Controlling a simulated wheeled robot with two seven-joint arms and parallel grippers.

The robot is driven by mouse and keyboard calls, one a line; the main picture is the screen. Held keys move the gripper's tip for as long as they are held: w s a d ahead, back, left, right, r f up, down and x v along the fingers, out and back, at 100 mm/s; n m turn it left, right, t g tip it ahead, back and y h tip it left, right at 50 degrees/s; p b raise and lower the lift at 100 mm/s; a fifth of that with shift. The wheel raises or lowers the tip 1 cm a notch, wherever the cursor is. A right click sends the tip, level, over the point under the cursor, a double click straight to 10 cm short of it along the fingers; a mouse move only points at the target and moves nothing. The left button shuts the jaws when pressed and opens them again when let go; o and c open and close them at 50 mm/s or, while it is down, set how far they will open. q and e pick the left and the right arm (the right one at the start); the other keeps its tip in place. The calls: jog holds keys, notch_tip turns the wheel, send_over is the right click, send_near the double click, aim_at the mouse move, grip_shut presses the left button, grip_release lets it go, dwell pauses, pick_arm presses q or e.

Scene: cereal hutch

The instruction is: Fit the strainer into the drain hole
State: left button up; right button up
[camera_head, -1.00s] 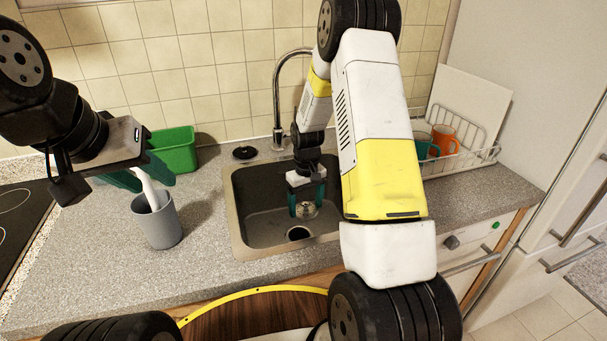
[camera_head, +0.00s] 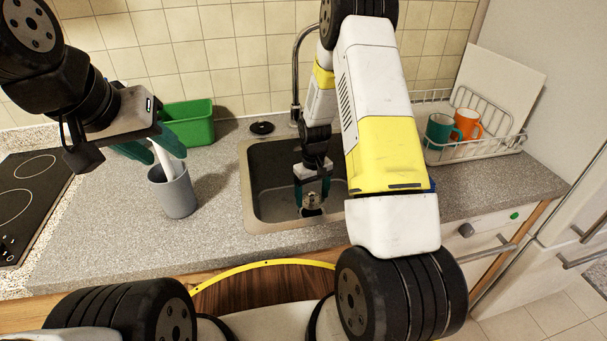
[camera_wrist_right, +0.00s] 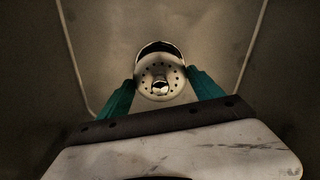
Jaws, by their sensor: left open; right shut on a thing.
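The strainer (camera_head: 312,201) is a small round metal basket with holes. My right gripper (camera_head: 312,190) is shut on it, low inside the sink (camera_head: 268,205). In the right wrist view the perforated strainer (camera_wrist_right: 160,88) sits between the two green fingertips (camera_wrist_right: 160,84). The dark drain hole (camera_wrist_right: 158,47) shows as a crescent just beyond the strainer's upper edge, so the strainer overlaps it off-centre. I cannot tell whether they touch. In the head view the strainer and gripper mostly hide the hole. My left gripper (camera_head: 160,143) is open above the grey cup.
The grey cup (camera_head: 174,192) holds a white-handled tool (camera_head: 164,160). A green tub (camera_head: 190,122) and a black disc (camera_head: 262,128) are behind. The tap (camera_head: 296,70) stands behind the sink. A dish rack (camera_head: 480,142) with two mugs is right. The front left counter is clear.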

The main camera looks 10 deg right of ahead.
jog(key=shift+f, duration=2.25)
jog(key=shift+f, duration=0.4)
dwell(0.5)
jog(key=o, duration=1.4)
jog(key=shift+o, duration=0.2)
jog(key=shift+r, duration=3.9)
